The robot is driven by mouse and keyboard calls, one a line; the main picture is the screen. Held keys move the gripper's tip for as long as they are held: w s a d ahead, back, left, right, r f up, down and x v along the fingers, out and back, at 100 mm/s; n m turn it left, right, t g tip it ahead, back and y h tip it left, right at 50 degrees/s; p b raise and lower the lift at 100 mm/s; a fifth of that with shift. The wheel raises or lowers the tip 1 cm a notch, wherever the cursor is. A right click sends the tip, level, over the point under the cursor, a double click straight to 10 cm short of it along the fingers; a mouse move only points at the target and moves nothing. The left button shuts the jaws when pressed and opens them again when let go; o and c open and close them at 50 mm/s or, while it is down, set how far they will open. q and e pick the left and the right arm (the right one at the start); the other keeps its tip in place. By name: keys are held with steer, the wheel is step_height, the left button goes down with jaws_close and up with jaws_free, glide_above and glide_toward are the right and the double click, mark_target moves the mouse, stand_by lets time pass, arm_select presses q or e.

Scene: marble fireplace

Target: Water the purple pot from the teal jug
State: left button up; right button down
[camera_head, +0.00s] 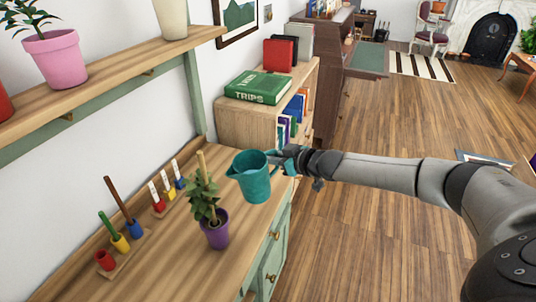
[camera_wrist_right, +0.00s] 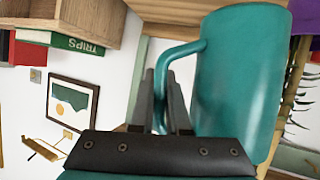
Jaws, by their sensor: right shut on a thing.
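The teal jug (camera_head: 253,180) is in my right gripper (camera_head: 287,158), to the right of the purple pot, with its spout side toward the plant. It looks close to upright in the head view. In the right wrist view, the fingers of my right gripper (camera_wrist_right: 172,105) are shut on the handle of the jug (camera_wrist_right: 240,75). The purple pot (camera_head: 215,232) stands on the wooden cabinet top with a leafy plant (camera_head: 203,196) and a stake in it. A bit of the pot (camera_wrist_right: 301,55) shows at the wrist view's right edge. My left gripper is not in view.
Wooden stands with coloured cups (camera_head: 121,244) and labelled pegs (camera_head: 165,190) lie left of the purple pot. A shelf (camera_head: 110,72) with a pink pot (camera_head: 55,58) hangs above. A bookcase with a green book (camera_head: 258,88) stands behind the jug.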

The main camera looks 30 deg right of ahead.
mark_target(255, 164)
steer(key=shift+a+f+n+h, duration=1)
steer(key=shift+a+f+n, duration=0.2)
steer(key=shift+f, duration=1.65)
steer(key=r+p, duration=0.1)
steer(key=a+r+n+h+p, duration=0.1)
steer(key=r, duration=0.1)
steer(key=r+n+p, duration=0.1)
steer(key=shift+s+a+r+t+h, duration=0.2)
steer(key=shift+s+a+t+h, duration=0.05)
steer(key=shift+a+t+h, duration=0.15)
steer(key=shift+f, duration=0.15)
steer(key=shift+s+a+r+n+h+p, duration=0.15)
steer(key=shift+r+n+p, duration=0.1)
steer(key=shift+r+p, duration=0.15)
steer(key=shift+a+r+n+h+p, duration=0.1)
steer(key=shift+r+n+h+p, duration=0.05)
steer(key=shift+r+n+p, duration=0.15)
stand_by(1.3)
